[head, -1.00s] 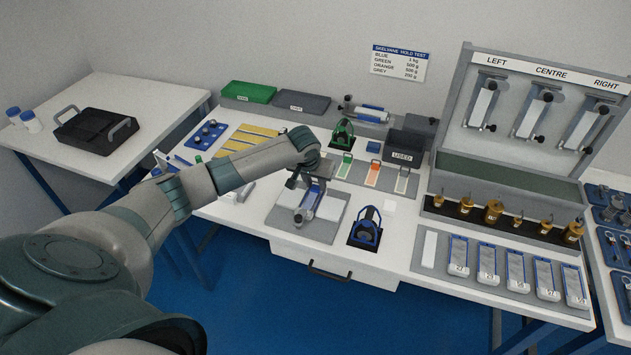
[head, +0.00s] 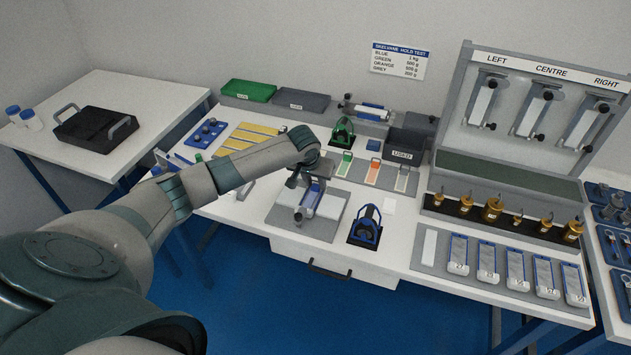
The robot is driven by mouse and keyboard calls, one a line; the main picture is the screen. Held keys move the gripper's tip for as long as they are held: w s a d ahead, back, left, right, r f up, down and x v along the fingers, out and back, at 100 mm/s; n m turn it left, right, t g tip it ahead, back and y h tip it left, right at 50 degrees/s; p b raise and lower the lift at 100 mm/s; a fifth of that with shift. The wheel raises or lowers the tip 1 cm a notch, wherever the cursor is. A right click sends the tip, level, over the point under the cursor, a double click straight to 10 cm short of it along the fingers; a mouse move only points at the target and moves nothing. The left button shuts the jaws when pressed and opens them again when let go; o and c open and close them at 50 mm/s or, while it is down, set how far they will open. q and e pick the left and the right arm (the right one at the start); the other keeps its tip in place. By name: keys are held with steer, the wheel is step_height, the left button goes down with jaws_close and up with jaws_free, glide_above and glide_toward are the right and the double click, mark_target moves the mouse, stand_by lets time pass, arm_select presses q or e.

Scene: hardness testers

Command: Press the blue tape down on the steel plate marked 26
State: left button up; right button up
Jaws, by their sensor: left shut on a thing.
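My left gripper (head: 298,180) is over the far end of a grey fixture (head: 329,229) at mid-table in the head view. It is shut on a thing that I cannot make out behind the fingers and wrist. A steel plate with blue along it (head: 312,195) lies in the fixture, just below and right of the fingers. I cannot read its number, nor tell if the held thing touches it. A blue tape dispenser (head: 367,224) stands on a black mat to the right. My right gripper is not in view.
Green, orange and grey strips (head: 372,172) lie behind the fixture, near a green dispenser (head: 342,131) and a dark USED bin (head: 405,146). Brass weights (head: 492,209) stand before the tester rack (head: 530,68).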

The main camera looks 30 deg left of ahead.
mark_target(308, 204)
arm_select(q)
steer(key=shift+f, duration=0.15)
steer(key=o, duration=1.1)
steer(key=b+v, duration=0.3)
steer(key=v, duration=1.4)
steer(key=shift+s, duration=0.2)
